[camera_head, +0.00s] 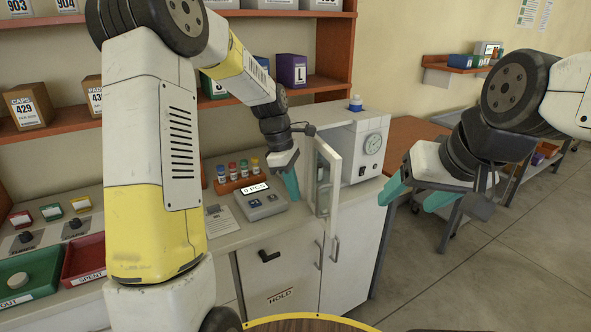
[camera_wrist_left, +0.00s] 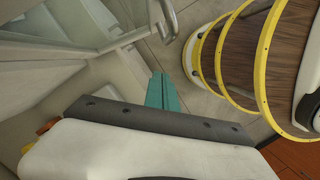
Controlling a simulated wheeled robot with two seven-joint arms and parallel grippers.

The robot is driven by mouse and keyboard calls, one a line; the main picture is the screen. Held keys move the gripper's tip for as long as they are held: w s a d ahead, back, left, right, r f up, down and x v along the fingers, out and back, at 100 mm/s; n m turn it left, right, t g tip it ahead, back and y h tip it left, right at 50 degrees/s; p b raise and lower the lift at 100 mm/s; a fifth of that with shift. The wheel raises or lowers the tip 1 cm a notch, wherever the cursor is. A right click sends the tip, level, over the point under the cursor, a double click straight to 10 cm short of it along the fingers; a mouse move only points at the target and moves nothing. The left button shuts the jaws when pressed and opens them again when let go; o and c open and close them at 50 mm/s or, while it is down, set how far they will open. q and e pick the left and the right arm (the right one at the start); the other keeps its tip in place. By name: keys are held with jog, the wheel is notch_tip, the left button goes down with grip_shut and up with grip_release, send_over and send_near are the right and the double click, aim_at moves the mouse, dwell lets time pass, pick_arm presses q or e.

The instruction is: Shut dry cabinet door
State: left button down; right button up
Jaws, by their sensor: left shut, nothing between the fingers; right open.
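The dry cabinet (camera_head: 362,150), a white box with a round dial on its front, stands on the counter. Its white-framed glass door (camera_head: 334,200) stands open toward me. My left gripper (camera_head: 292,186), with teal fingers, is shut and empty just left of the door in the head view. In the left wrist view the shut fingers (camera_wrist_left: 165,92) are below a curved metal handle (camera_wrist_left: 170,20) and beside pale panels. I cannot tell whether they touch the door. My right gripper (camera_head: 412,196) is open and empty, to the right of the cabinet.
A grey counting device (camera_head: 262,200) and a rack of colored-cap vials (camera_head: 238,178) stand on the counter left of the door. Green (camera_head: 28,276) and red (camera_head: 84,258) trays lie further left. A round yellow-rimmed wooden top (camera_head: 310,323) is at the bottom. Floor at right is open.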

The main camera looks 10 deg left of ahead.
pick_arm(q)
jog(key=d, duration=0.4)
jog(key=shift+s, duration=0.3)
